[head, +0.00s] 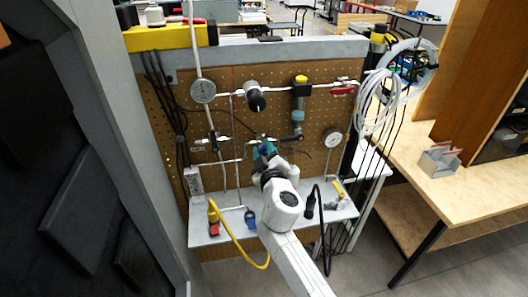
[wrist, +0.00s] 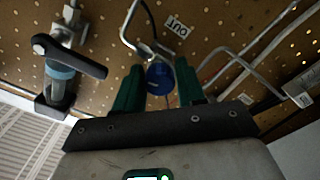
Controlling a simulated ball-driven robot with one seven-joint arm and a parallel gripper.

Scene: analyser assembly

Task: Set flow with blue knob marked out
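The blue knob (wrist: 160,77) shows in the wrist view between the two green fingers of my gripper (wrist: 159,70). A finger stands close on each side of it; I cannot tell whether they press on it. A label reading OUT (wrist: 176,27), upside down in this view, is on the pegboard just beyond the knob. In the head view my gripper (head: 263,149) is up at the pegboard, and my wrist hides most of the knob there.
The perforated pegboard (head: 232,80) carries a round gauge (head: 203,91), a second gauge (head: 333,138), pipes and valves. In the wrist view a black-handled valve (wrist: 70,55) is left of my gripper, and bent metal tubes (wrist: 235,60) run close on the right.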

